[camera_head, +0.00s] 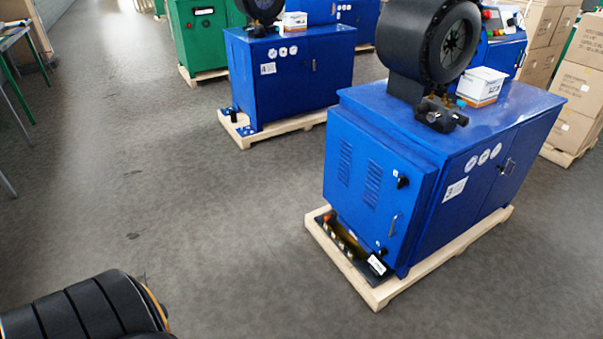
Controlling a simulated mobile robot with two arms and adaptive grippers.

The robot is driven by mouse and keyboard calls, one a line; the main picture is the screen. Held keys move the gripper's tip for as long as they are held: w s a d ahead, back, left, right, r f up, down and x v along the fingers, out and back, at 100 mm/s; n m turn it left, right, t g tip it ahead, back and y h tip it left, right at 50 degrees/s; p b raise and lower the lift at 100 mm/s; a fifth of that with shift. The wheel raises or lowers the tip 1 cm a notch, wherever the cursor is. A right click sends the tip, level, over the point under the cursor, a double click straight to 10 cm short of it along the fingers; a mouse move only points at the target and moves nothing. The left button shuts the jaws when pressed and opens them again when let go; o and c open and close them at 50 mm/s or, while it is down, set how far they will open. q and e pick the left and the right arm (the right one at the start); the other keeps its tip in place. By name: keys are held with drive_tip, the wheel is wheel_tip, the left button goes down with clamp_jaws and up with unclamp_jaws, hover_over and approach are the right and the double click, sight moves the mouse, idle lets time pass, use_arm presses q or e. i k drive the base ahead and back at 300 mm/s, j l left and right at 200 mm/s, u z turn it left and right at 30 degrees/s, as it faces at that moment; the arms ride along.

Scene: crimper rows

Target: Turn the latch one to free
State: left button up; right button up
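A blue crimper machine (385,190) marked 3 stands on a wooden pallet at the right. Its left-facing panel has a black knob-like latch (402,182) near the top, a second small black latch (382,250) near the bottom, and a metal handle (393,225) between them. The panel looks closed. I cannot tell which latch is "one", nor how far either is turned. Another handle (508,167) is on the front doors. Neither of my grippers shows in the head view.
A second blue machine (290,85) marked 4 stands behind on its pallet. Cardboard boxes (575,100) are at the right. The pallet (430,270) juts out around the near machine. A black ribbed shape (85,310) fills the bottom left. Grey floor is clear at the left.

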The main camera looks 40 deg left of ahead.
sight(383, 251)
drive_tip(key=u, duration=0.9)
drive_tip(key=i+l, duration=0.65)
drive_tip(key=i+j+z, duration=0.25)
drive_tip(key=i+j, duration=0.15)
drive_tip(key=j, duration=0.25)
drive_tip(key=i+j+z, duration=0.15)
drive_tip(key=j, duration=0.2)
drive_tip(key=i+j+z, duration=0.1)
drive_tip(key=j, duration=0.3)
drive_tip(key=i, duration=0.1)
